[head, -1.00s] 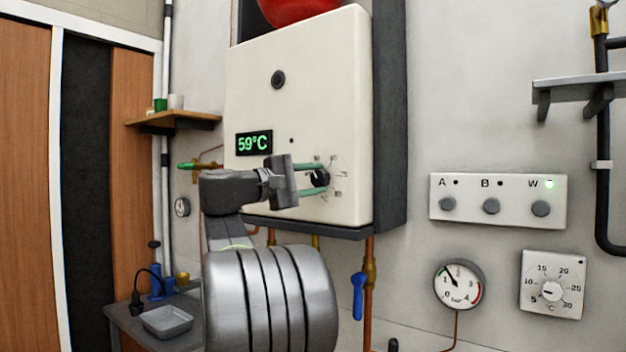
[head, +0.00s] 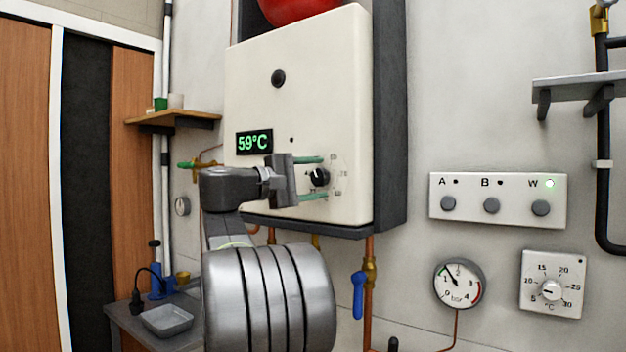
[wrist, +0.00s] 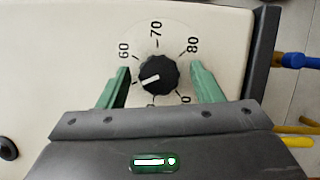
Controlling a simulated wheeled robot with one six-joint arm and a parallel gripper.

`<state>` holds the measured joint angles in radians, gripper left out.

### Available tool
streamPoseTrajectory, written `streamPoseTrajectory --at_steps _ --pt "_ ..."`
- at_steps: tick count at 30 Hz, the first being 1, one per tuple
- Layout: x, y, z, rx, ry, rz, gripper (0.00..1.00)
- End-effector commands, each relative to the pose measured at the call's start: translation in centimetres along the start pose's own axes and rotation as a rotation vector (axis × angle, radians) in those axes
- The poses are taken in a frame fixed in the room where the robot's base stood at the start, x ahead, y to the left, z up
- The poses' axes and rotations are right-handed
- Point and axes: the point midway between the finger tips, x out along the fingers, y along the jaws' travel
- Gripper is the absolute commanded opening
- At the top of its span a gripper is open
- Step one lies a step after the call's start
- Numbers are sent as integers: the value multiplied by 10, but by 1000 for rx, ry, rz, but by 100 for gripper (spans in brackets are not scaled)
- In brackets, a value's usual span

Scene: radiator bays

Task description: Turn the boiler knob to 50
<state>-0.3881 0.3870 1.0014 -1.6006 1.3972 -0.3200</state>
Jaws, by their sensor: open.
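The boiler (head: 330,90) is a cream box on the wall. Its black knob (wrist: 158,76) has a white mark pointing left and slightly down in the wrist view, below the printed 60. The 60, 70 and 80 are readable; the number at the mark is hidden behind the left finger. The knob also shows in the head view (head: 319,178). My gripper (wrist: 160,72) is open, its green fingers on either side of the knob with a gap at each side. The boiler display (head: 254,142) reads 59°C.
A panel (head: 497,201) with buttons A, B and W is right of the boiler; the W light is green. Below are a pressure gauge (head: 459,284) and a thermostat dial (head: 552,285). A blue-handled valve (head: 358,295) hangs under the boiler. A wooden shelf (head: 172,118) is at left.

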Motion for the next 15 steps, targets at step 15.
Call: streamPoseTrajectory --at_steps 15 --pt "-71 -1 -2 1 6 1 60"
